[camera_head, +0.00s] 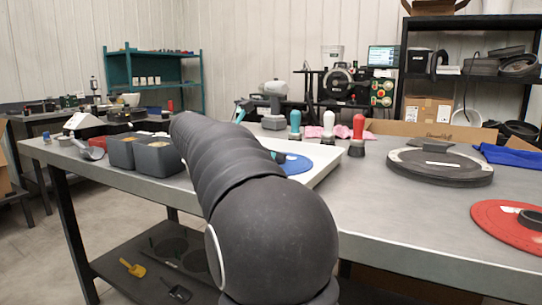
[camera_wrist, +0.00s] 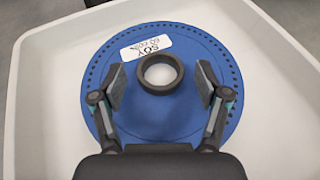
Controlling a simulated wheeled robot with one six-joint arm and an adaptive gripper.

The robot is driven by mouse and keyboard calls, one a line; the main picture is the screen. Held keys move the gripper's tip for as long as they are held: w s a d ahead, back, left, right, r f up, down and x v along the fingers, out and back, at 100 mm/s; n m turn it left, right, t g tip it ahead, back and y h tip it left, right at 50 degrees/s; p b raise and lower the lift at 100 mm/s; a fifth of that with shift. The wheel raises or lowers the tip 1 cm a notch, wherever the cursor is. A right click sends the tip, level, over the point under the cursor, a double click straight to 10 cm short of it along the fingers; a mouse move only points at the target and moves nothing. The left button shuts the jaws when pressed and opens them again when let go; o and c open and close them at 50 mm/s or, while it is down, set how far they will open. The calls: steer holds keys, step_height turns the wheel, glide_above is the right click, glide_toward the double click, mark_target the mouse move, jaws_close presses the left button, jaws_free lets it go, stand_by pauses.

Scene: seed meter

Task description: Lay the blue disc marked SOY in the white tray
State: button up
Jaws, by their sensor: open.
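The blue disc (camera_wrist: 190,118) has a white label reading SOY, a ring of small holes near its rim and a dark raised hub (camera_wrist: 160,74) at its centre. It lies in the white tray (camera_wrist: 272,110). In the head view, part of the disc (camera_head: 296,164) shows in the tray (camera_head: 322,160), beyond my arm. My gripper (camera_wrist: 161,82) is open above the disc, with one finger on each side of the hub. A gap shows between each finger and the hub. My arm hides much of the tray in the head view.
A red disc (camera_head: 505,222) lies at the right of the bench. Grey bins (camera_head: 158,155) stand at the left. The bench between tray and red disc is clear.

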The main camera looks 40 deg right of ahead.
steer(key=p+v, duration=0.1)
steer(key=v, duration=1)
steer(key=shift+s+a, duration=0.1)
steer(key=shift+a, duration=0.05)
